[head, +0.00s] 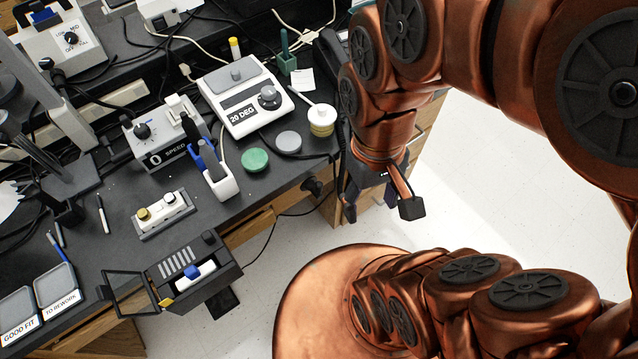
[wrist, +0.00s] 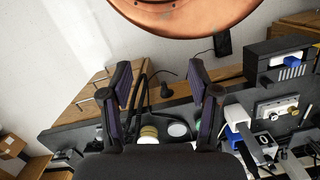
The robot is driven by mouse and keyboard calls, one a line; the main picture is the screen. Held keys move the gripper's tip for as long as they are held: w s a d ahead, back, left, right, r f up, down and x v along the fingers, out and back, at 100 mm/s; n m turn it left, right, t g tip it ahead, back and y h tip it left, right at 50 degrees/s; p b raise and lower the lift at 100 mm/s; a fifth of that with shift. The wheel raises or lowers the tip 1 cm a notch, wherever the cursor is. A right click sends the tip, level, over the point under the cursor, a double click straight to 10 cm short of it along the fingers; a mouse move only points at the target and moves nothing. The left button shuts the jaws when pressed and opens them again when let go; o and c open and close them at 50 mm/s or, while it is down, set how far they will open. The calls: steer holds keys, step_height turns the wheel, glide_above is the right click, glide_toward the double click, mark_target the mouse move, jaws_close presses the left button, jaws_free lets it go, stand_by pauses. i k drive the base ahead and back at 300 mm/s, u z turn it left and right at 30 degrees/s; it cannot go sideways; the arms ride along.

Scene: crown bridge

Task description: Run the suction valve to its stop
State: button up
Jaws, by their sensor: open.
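A black knob-like fitting (head: 312,186) sits at the front edge of the bench, and I take it to be the suction valve. It also shows in the wrist view (wrist: 166,78), between my fingers in the picture but apart from them. Its turn position is too small to tell. My gripper (head: 370,204) hangs beyond the bench's front edge, to the right of the fitting in the head view. In the wrist view my gripper (wrist: 158,75) has its two fingers wide apart with nothing between them.
Black hoses (wrist: 142,95) loop beside the fitting. A jar (head: 321,120), a grey disc (head: 288,141) and a green disc (head: 255,160) lie on the bench behind it. A scale-like unit (head: 245,95) stands farther back. Open floor (head: 480,160) lies right of the bench.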

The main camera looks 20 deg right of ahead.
mark_target(316, 190)
steer(key=z, duration=1.45)
steer(key=k, duration=1.25)
steer(key=u, duration=1.5)
